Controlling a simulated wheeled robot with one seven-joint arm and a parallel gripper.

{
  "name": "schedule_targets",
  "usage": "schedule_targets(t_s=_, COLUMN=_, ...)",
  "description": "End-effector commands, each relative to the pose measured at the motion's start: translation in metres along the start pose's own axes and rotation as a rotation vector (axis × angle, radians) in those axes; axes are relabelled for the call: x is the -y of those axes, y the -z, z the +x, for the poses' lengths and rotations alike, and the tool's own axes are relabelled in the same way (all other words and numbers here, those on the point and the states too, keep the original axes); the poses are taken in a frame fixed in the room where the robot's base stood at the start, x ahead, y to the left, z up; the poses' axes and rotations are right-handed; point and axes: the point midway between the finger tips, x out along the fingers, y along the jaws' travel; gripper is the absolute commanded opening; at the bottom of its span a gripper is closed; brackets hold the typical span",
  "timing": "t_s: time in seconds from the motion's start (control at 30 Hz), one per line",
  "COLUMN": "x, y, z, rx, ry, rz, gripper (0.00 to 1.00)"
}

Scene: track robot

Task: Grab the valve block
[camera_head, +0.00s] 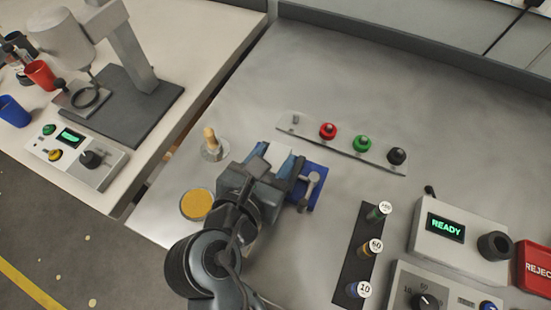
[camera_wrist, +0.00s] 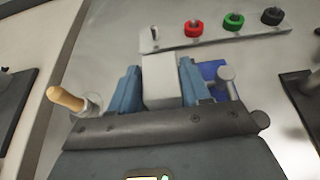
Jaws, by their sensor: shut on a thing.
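The valve block (camera_wrist: 160,85) is a plain pale grey block. In the wrist view it sits between the two blue fingers of my gripper (camera_wrist: 160,80), which are shut on it from both sides. In the head view the block (camera_head: 284,157) shows only in part, beyond my gripper (camera_head: 277,165); my wrist hides its near side. A blue fixture (camera_head: 316,187) with a grey lever is right beside the gripper and the block. I cannot tell whether the block rests in the fixture or is clear of it.
A wooden-handled tool (camera_head: 211,140) stands left of my gripper, near a yellow round pad (camera_head: 196,204). A strip with red, green and black knobs (camera_head: 343,143) lies beyond. A black rack (camera_head: 356,258) and a READY box (camera_head: 458,230) stand to the right.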

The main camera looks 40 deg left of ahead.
Motion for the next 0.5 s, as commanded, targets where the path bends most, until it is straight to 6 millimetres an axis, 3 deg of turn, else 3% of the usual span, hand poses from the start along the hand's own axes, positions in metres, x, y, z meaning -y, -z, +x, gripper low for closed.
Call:
schedule_targets(t_s=0.33, x=-0.0001, y=-0.0007, z=-0.0003, rx=0.001, ry=0.0, rz=0.0, gripper=0.04)
schedule_targets(t_s=0.5, x=-0.0001, y=-0.0007, z=-0.0003, rx=0.001, ry=0.0, rz=0.0, gripper=0.04)
